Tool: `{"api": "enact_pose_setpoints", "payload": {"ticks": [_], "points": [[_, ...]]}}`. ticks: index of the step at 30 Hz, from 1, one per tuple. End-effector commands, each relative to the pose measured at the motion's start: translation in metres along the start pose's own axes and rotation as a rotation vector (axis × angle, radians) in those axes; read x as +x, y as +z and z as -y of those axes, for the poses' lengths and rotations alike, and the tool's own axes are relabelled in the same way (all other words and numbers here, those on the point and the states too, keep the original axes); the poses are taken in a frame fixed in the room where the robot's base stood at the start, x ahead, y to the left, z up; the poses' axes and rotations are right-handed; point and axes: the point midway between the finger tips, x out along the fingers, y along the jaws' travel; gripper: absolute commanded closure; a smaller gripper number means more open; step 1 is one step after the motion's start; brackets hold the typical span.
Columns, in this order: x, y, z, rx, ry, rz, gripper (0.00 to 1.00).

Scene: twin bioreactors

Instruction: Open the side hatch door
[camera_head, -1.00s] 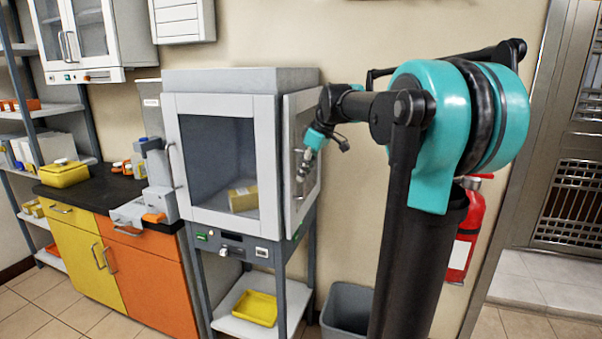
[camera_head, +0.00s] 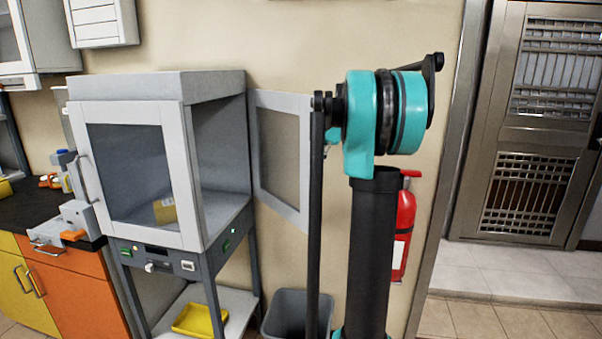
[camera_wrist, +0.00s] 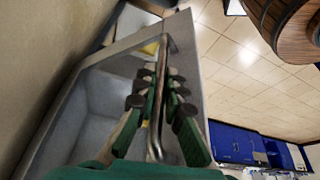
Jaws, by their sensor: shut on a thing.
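The side opening of the cabinet is uncovered. In the wrist view the door (camera_wrist: 110,52) fills the middle, with a long metal bar handle (camera_wrist: 155,145) running along it. My gripper (camera_wrist: 154,84) is shut on this handle, its green fingers on both sides of the bar. In the head view my arm hides the gripper and the handle.
The front door (camera_head: 178,112) of the cabinet is closed, and a small tan box (camera_head: 165,210) shows inside. A yellow tray (camera_head: 198,320) lies on the lower shelf. A grey bin (camera_head: 290,312) and a red fire extinguisher (camera_head: 404,225) stand nearby. Tiled floor at right is clear.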

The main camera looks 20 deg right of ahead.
Motion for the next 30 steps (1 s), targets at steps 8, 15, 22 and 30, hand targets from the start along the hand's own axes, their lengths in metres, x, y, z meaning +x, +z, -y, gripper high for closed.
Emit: {"api": "enact_pose_setpoints", "payload": {"ticks": [8, 15, 22, 30], "points": [[-0.016, 0.039, -0.05, 0.004, -0.002, 0.004, 1.0], [-0.022, 0.054, -0.075, 0.005, -0.002, 0.006, 1.0], [-0.024, 0.059, -0.085, 0.005, -0.002, 0.006, 1.0], [-0.024, 0.06, -0.086, 0.005, -0.002, 0.007, 1.0]]}}
